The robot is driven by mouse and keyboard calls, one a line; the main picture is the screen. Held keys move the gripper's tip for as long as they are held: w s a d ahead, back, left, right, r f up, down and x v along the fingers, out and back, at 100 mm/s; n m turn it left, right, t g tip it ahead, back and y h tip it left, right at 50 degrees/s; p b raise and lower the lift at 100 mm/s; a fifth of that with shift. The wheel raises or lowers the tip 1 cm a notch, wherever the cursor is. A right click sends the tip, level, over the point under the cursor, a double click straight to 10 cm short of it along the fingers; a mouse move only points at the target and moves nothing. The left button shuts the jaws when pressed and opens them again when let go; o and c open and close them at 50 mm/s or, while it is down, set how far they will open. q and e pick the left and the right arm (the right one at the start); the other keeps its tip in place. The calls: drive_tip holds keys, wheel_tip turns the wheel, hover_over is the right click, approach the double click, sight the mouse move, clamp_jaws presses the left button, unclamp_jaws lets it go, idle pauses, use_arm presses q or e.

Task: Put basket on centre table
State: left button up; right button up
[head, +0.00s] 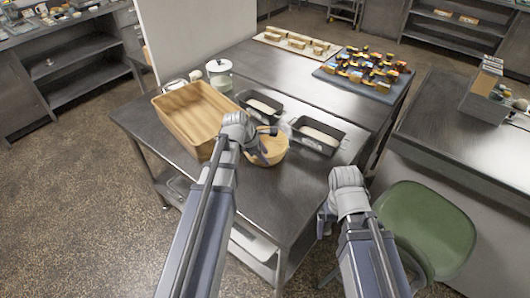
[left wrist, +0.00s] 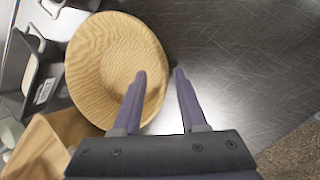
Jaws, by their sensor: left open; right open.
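The round tan basket (head: 272,150) stands on the steel table (head: 285,195), partly hidden behind my left gripper (head: 260,150). In the left wrist view the basket (left wrist: 100,65) shows its round rim and hollow inside. My left gripper (left wrist: 159,72) is open there. One finger overlaps the basket's rim and the other lies over bare steel; whether either touches cannot be told. My right gripper (head: 324,218) is open and empty, beyond the table's right edge near a green chair.
A large wooden tray (head: 172,118) stands left of the basket. Two dark loaf tins (head: 319,149) with pale dough and a lidded pot (head: 219,70) are behind it. A blue tray (head: 385,96) of small items lies farther back. The green chair (head: 425,222) stands at right.

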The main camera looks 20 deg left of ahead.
use_arm(q)
drive_tip(key=b+x, duration=0.2)
drive_tip(key=x, duration=0.1)
drive_tip(key=shift+f, duration=0.25)
drive_tip(key=shift+r, duration=0.1)
use_arm(e)
wheel_tip(320, 180, down, 3)
use_arm(q)
clamp_jaws()
idle(0.9)
